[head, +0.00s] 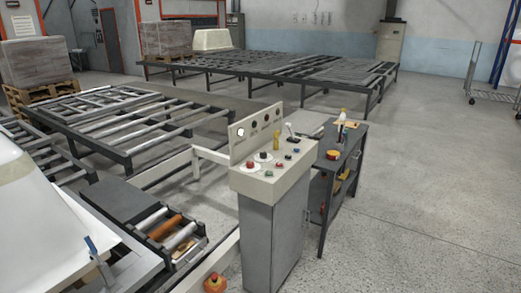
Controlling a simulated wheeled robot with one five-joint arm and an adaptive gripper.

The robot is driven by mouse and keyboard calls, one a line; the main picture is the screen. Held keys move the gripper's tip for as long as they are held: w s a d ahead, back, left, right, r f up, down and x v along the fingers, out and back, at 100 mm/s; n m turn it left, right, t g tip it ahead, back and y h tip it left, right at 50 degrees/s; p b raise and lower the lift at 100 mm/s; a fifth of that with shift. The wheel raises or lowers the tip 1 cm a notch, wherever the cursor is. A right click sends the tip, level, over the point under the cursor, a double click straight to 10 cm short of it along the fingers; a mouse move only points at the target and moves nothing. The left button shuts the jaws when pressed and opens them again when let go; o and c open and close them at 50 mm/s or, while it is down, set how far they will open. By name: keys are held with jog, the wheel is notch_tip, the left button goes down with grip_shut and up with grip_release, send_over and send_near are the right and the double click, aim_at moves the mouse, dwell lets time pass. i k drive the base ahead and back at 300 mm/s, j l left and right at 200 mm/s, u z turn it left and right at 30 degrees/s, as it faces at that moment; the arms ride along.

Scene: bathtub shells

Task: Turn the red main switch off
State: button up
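A grey-white control console (270,182) stands near the middle of the head view, with a sloped top and an upright back panel (256,130). My gripper is not in view.
A dark workbench (345,160) with bottles and tools stands right behind the console. A red emergency button on a yellow box (214,282) is low in front. Roller frames (120,125) and a white shell (30,215) fill the left. The floor (430,190) at right is open.

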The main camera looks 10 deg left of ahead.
aim_at(250, 164)
jog(key=i, duration=1.9)
jog(key=i+u, duration=0.2)
jog(key=i, duration=0.3)
jog(key=i+l+u, duration=0.25)
jog(key=i, duration=0.25)
jog(key=u, duration=4.65)
